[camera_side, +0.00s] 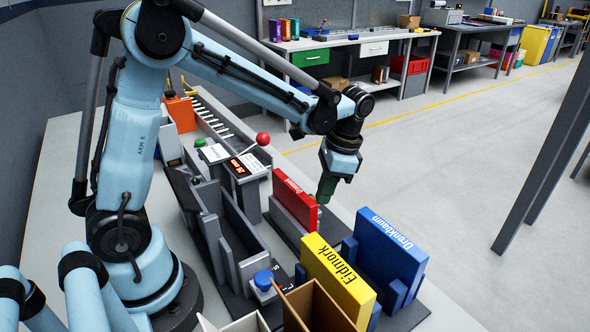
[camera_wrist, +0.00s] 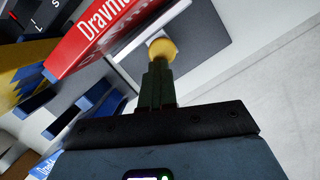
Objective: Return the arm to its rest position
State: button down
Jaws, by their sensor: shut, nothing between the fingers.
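My light-blue arm reaches over the bench, with its elbow bent and the wrist pointing down. My gripper (camera_side: 323,198) has dark green fingers, shut and empty, just right of the red block (camera_side: 295,201) in the side view. In the wrist view my gripper (camera_wrist: 158,68) shows its fingers together, with a yellow-orange round knob (camera_wrist: 163,49) right at their tips. I cannot tell whether they touch it. The red block, lettered "Dravni…", also shows in the wrist view (camera_wrist: 95,35), left of the fingers.
A yellow block (camera_side: 335,275) marked Eidmork and a blue block (camera_side: 390,247) marked Drenkbaum stand in slots nearby. A red ball-topped lever (camera_side: 263,138), a blue button (camera_side: 263,279) and an open brown box (camera_side: 318,310) are close. The floor (camera_side: 440,170) to the right is clear.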

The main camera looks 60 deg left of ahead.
jog(key=w+d, duration=0.2)
jog(key=w, duration=0.4)
jog(key=a+v, duration=0.1)
jog(key=v, duration=0.9)
jog(key=shift+r+m, duration=0.35)
jog(key=shift+m, duration=0.05)
jog(key=shift+s+d, duration=0.15)
